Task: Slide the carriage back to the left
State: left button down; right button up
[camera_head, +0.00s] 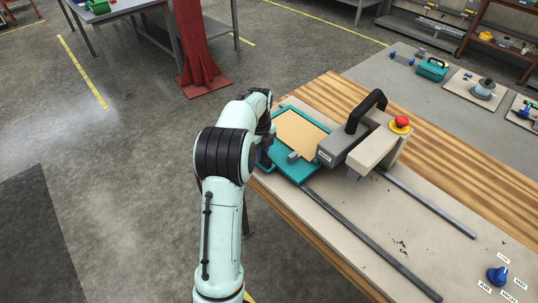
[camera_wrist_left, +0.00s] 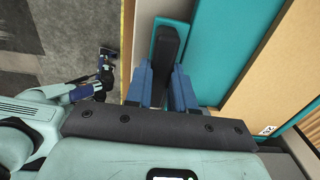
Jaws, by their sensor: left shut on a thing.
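The carriage (camera_head: 304,170) is a teal tray with a tan pad (camera_head: 300,133) on it. It sits at the left end of the press, left of the press head, and its teal edge also shows in the left wrist view (camera_wrist_left: 233,45). My left gripper (camera_head: 265,148) is at the carriage's left side. In the left wrist view its blue fingers (camera_wrist_left: 166,88) are shut on a black handle (camera_wrist_left: 168,46) fixed to the teal part. My arm hides part of the carriage's left edge in the head view. My right gripper is not in view.
The grey press head (camera_head: 345,146) with a black lever handle and a red button (camera_head: 401,123) stands right of the carriage. Two dark rails (camera_head: 365,239) run off to the right, clear. A blue knob (camera_head: 497,275) with labels is at the lower right. A red column (camera_head: 196,50) stands behind.

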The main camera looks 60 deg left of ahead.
pick_arm(q)
jog(key=shift+s+a+r+p, duration=0.1)
jog(key=shift+s+a+p, duration=0.1)
jog(key=shift+a, duration=0.55)
jog(key=shift+s+a+p, duration=0.15)
jog(key=shift+a+p, duration=0.05)
jog(key=shift+a, duration=0.6)
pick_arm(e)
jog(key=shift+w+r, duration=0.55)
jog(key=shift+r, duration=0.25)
pick_arm(q)
jog(key=c, duration=1)
grip_release()
jog(key=shift+a, duration=0.1)
jog(key=shift+o, duration=0.2)
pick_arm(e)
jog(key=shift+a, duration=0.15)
pick_arm(q)
jog(key=shift+r, duration=0.35)
notch_tip(320, 180, up, 13)
jog(key=p, duration=0.1)
jog(key=shift+f+p, duration=0.2)
jog(key=shift+p, duration=0.2)
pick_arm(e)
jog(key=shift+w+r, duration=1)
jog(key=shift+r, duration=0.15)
